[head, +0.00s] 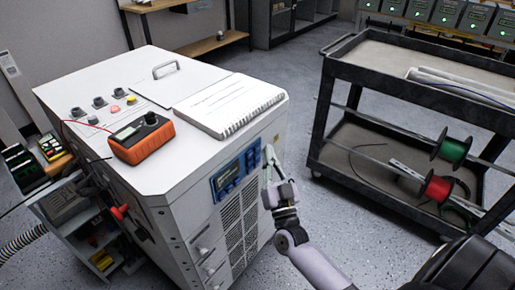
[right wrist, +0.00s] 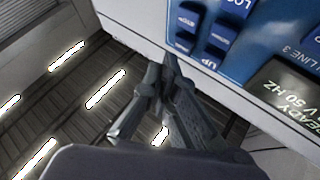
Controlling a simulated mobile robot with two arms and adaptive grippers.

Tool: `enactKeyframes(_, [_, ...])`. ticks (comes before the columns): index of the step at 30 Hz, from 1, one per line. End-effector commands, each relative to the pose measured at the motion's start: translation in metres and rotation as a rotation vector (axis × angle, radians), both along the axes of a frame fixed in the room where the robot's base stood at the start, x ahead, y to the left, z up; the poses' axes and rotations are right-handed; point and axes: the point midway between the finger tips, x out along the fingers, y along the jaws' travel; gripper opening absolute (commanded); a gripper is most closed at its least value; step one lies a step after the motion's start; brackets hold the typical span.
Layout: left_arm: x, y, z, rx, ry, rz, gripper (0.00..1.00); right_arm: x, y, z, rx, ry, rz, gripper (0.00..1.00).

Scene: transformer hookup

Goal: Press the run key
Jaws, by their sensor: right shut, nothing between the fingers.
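The blue control panel (head: 224,182) is on the front face of the white cabinet, with several dark blue keys and a small display. In the right wrist view the panel (right wrist: 272,48) shows at a slant, with keys labelled STOP and UP and a green-lettered display (right wrist: 290,95) reading READY and 50 HZ. I cannot make out a run key label. My right gripper (head: 268,152) is shut and empty, in front of the panel's right end. In the right wrist view its fingertips (right wrist: 168,62) are close to the panel's lower edge; contact cannot be told. My left gripper is not in view.
The white cabinet (head: 150,190) carries an orange meter (head: 141,143), a spiral notebook (head: 215,108) and several knobs on top. A dark cart (head: 365,75) with red and green wire spools stands at the right. Speckled floor lies open between them.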

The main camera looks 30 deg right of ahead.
Motion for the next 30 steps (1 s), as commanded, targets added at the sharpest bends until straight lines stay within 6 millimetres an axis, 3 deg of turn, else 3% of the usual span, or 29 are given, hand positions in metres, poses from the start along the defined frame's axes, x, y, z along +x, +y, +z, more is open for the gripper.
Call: enactKeyframes(30, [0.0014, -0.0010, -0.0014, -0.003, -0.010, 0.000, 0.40, 0.0077, 0.0032, 0.0004, 0.001, 0.000, 0.000, 0.00])
